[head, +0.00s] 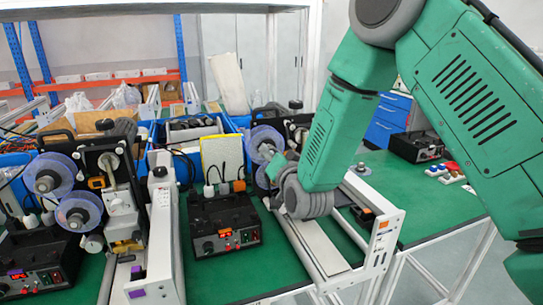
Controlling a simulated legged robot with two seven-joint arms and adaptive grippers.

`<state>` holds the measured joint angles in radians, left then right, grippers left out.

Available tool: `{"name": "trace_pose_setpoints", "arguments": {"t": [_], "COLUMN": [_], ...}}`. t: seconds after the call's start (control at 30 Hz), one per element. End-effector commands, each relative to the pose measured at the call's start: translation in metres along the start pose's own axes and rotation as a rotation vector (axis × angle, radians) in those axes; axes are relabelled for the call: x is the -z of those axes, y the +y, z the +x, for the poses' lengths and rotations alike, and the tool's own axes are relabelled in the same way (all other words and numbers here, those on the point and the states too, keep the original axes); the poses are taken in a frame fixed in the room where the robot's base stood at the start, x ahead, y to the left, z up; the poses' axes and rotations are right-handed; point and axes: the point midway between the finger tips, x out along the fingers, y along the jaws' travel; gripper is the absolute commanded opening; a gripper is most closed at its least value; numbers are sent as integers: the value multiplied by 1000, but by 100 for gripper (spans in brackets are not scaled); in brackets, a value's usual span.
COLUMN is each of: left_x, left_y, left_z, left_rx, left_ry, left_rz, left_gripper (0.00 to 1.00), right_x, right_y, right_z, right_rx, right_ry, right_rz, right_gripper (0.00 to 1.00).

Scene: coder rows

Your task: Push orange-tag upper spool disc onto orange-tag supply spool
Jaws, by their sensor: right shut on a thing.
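The orange-tag coder stands at the centre, behind a white conveyor frame (322,248) with an orange tag (383,224). A translucent bluish upper spool disc (262,136) shows at the coder's upper spool position. My right gripper (273,160) reaches in from the right and is shut at the disc's lower right. The gripper and wrist hide much of the coder and the supply spool behind it, so I cannot tell whether the disc is seated. Part of a lower spool (261,178) shows left of the gripper. My left gripper is not in view.
A purple-tag coder with two translucent spools (50,175) stands at the left. A black control box (226,224) with an orange tag sits left of the conveyor. Blue bins (190,130) are behind.

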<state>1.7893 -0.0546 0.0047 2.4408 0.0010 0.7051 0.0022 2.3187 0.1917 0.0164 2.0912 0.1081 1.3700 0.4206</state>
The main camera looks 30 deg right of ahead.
Motion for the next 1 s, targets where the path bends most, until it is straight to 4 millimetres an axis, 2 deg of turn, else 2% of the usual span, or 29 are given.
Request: {"name": "trace_pose_setpoints", "arguments": {"t": [0.3, 0.33, 0.4, 0.77, 0.87, 1.0], "left_x": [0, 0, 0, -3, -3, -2], "left_y": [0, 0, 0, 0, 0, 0], "left_z": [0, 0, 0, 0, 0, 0], "left_rx": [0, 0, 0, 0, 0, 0], "left_ry": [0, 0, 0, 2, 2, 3], "left_rz": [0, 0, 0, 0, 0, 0], "left_gripper": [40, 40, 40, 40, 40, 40], "right_x": [0, 0, 0, 0, -1, -2], "right_y": [0, 0, 0, 0, 0, 1], "right_z": [4, 4, 4, 0, -11, -38], "right_rx": [0, 1, 1, -1, -1, -2], "right_ry": [1, 1, 1, -2, -2, -5], "right_rz": [0, 0, 0, 0, 0, 0], "right_gripper": [0, 32, 53, 53, 53, 53]}}
